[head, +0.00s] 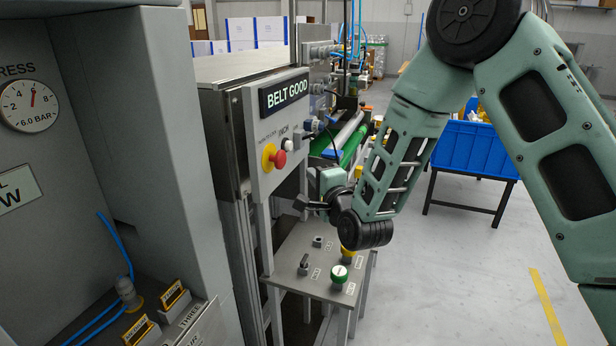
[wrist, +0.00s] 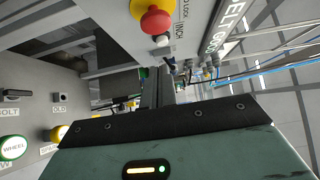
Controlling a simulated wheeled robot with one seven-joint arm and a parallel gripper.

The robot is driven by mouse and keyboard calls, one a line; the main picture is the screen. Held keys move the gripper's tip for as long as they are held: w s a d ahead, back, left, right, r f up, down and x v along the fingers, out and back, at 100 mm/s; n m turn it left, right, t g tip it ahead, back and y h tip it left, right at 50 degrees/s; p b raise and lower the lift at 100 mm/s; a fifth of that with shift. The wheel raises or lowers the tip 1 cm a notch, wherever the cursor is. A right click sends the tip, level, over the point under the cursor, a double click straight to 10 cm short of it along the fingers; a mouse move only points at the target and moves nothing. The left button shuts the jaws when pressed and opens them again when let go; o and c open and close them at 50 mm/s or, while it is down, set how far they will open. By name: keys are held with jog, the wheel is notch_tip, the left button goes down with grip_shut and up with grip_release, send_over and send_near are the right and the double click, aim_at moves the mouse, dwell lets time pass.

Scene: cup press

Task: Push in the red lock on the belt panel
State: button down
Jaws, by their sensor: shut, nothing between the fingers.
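The belt panel (head: 262,180) is a grey upright plate with a "BELT GOOD" sign. The red lock (head: 279,159) is a round red knob on a yellow collar at its lower left, standing out from the plate. In the wrist view the red lock (wrist: 156,20) is at the top, with its yellow collar partly cut off. My gripper (head: 300,203) is shut and empty, below and to the right of the lock, apart from it. In the wrist view my gripper's dark edge and green housing fill the bottom, and its fingertips are not clearly seen.
A white button (head: 288,144) sits beside the lock. Below my gripper is a sloped control plate (head: 322,262) with a green button (head: 339,273), a black switch and a yellow knob. A grey press cabinet stands left. A blue bin (head: 474,150) and open floor are right.

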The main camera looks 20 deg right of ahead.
jog(key=shift+s+d+b, duration=0.25)
jog(key=shift+s+b, duration=0.1)
jog(key=shift+s, duration=0.9)
jog(key=shift+s+d+b, duration=0.2)
jog(key=shift+s+b, duration=0.15)
jog(key=shift+s, duration=0.9)
